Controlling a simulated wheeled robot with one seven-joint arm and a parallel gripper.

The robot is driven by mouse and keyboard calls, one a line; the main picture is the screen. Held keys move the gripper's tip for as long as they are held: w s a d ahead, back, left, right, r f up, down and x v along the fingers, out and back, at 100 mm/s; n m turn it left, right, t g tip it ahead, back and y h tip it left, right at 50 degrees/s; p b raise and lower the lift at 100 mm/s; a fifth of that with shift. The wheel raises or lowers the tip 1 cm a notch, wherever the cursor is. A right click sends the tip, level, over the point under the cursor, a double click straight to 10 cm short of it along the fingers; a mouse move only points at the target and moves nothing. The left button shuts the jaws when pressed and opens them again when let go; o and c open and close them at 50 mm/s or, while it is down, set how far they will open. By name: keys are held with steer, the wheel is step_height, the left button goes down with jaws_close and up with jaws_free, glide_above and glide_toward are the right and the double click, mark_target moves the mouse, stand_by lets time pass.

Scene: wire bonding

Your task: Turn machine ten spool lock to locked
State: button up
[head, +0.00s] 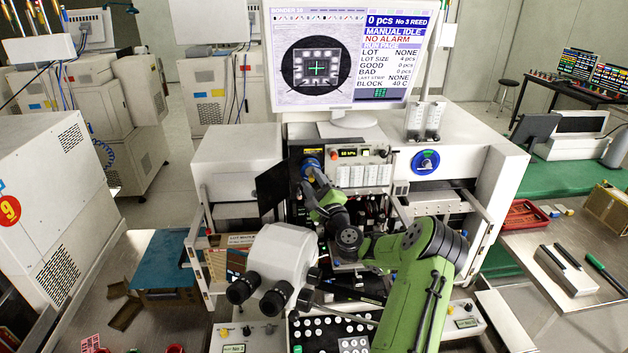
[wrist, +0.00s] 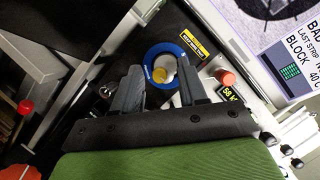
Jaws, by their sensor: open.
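The blue wire spool (wrist: 150,56) on the machine shows in the wrist view, with a pale hub and a small yellow knob (wrist: 160,75) at its middle. A yellow label (wrist: 195,42) sits beside it. My gripper (wrist: 161,70) is open, its two dark fingers on either side of the knob as pictured. I cannot tell whether they touch it. In the head view my gripper (head: 315,179) is in front of the spool (head: 311,162), which is partly hidden. The knob's lock position cannot be read.
The monitor (head: 345,55) stands above the machine. A red button (wrist: 226,77) and a small display (wrist: 231,93) are close right of my fingers in the wrist view. A microscope head (head: 280,262) is in front. A second blue wheel (head: 425,162) is to the right.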

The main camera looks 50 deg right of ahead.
jaws_close()
steer(key=m, duration=0.2)
steer(key=m+h+b, duration=0.1)
steer(key=m, duration=0.1)
steer(key=m+h, duration=0.1)
steer(key=m, duration=0.1)
steer(key=shift+a+f, duration=0.1)
steer(key=shift+f, duration=0.15)
jaws_free()
steer(key=shift+r, duration=0.1)
steer(key=shift+r, duration=0.1)
step_height(320, 180, up, 10)
steer(key=p, duration=0.2)
steer(key=shift+p, duration=0.35)
